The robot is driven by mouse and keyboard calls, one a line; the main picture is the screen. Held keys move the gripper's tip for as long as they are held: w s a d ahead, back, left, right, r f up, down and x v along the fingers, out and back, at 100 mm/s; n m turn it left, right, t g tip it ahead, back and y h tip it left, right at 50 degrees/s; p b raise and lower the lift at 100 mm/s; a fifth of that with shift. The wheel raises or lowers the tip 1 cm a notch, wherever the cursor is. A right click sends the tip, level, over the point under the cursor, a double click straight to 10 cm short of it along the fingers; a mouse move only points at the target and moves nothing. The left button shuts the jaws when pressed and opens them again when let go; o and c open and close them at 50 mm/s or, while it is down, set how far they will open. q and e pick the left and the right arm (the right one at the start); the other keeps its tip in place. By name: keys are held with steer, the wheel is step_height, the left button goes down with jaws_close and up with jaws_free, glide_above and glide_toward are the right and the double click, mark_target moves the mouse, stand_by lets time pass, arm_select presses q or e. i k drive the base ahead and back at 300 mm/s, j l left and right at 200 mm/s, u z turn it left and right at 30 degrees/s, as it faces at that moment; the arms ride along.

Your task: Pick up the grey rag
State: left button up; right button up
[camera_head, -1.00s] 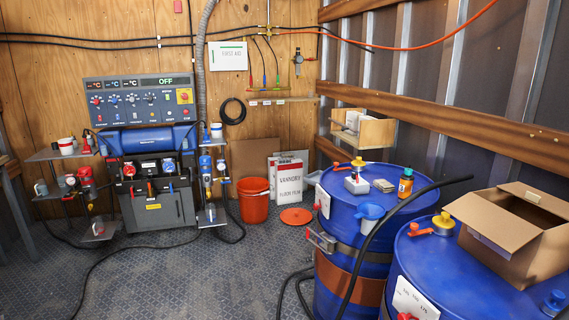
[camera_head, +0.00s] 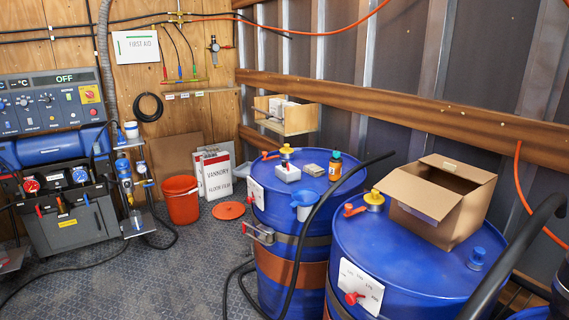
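No cloth is clear enough for me to name it surely as the grey rag. A small flat grey item (camera_head: 314,170) lies on top of the left blue drum (camera_head: 283,208), between a light grey block (camera_head: 288,173) and an orange-brown bottle (camera_head: 335,167). It may be a folded rag, but it is too small to tell. Neither of my grippers is in view.
An open cardboard box (camera_head: 436,205) stands on the right blue drum (camera_head: 400,262). Black hoses rise past both drums. A red bucket (camera_head: 181,200) and its lid (camera_head: 229,210) are on the floor. A foam machine (camera_head: 65,190) stands left. The middle floor is clear.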

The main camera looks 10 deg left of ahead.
mark_target(212, 154)
steer(key=i+j+u, duration=0.25)
steer(key=i+j, duration=0.2)
steer(key=i+j+u, duration=0.25)
steer(key=i, duration=0.35)
steer(key=i+j+u, duration=0.25)
steer(key=i, duration=0.3)
steer(key=i+j+u, duration=0.25)
steer(key=i, duration=1.3)
steer(key=i+j, duration=0.15)
steer(key=i, duration=0.75)
steer(key=i+l+u, duration=0.15)
steer(key=i+l, duration=0.25)
steer(key=i, duration=0.2)
steer(key=i+l+u, duration=0.1)
steer(key=i+l, duration=0.35)
steer(key=i, duration=0.1)
